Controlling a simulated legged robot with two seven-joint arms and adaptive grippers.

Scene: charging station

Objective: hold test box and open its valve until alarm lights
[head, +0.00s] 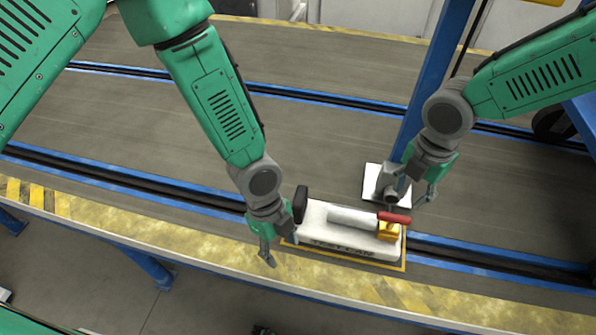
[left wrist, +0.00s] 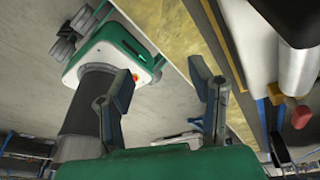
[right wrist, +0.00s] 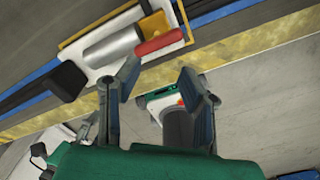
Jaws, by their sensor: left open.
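The test box (head: 318,225) is a white block lying inside a yellow outline on the grey deck. It carries a silver cylinder (head: 352,217), a black upright piece (head: 301,203) at its left end, and a brass valve (head: 388,230) with a red handle (head: 395,217). My left gripper (head: 277,250) is open and empty at the box's left end, beside the black piece. My right gripper (head: 412,195) is above and behind the valve end; its fingers stand apart and empty in the right wrist view (right wrist: 160,90). The red handle (right wrist: 159,43) shows beyond them. I cannot make out a lit alarm.
A blue post (head: 428,85) on a white base plate stands just behind the box. Blue-edged rail slots (head: 490,263) run along the deck. The yellow-striped deck edge (head: 215,235) lies in front, with lower floor beyond it. The deck left of the box is clear.

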